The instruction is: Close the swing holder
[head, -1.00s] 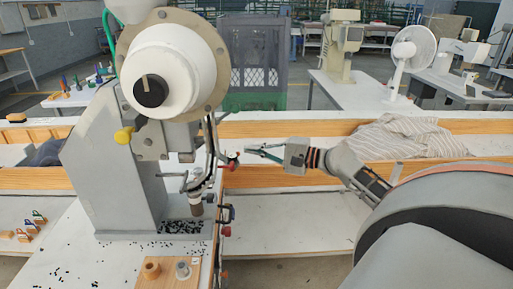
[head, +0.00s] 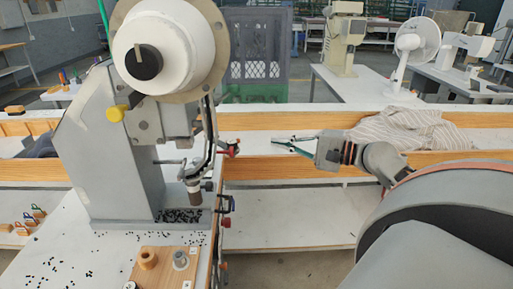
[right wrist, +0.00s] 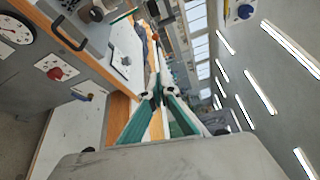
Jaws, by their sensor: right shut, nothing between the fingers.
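The grey eyelet press (head: 115,150) stands on the bench at left, with a large white wheel (head: 165,42) on top. A curved metal bar (head: 210,135) hangs at its right side above a brown cylindrical post (head: 194,196); a red-tipped part (head: 230,150) sticks out to the right there. I cannot tell for sure which part is the swing holder, or whether it is closed. My right gripper (head: 274,142) is shut and empty, apart from the press and to the right of the red tip. Its closed green fingers also show in the right wrist view (right wrist: 156,88). My left gripper is not in view.
A wooden block (head: 160,272) with two round pieces lies in front of the press. Small black eyelets are scattered on the bench. A striped cloth (head: 405,130) lies on the long wooden-edged table behind my right gripper. Several coloured knobs line the bench's right edge.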

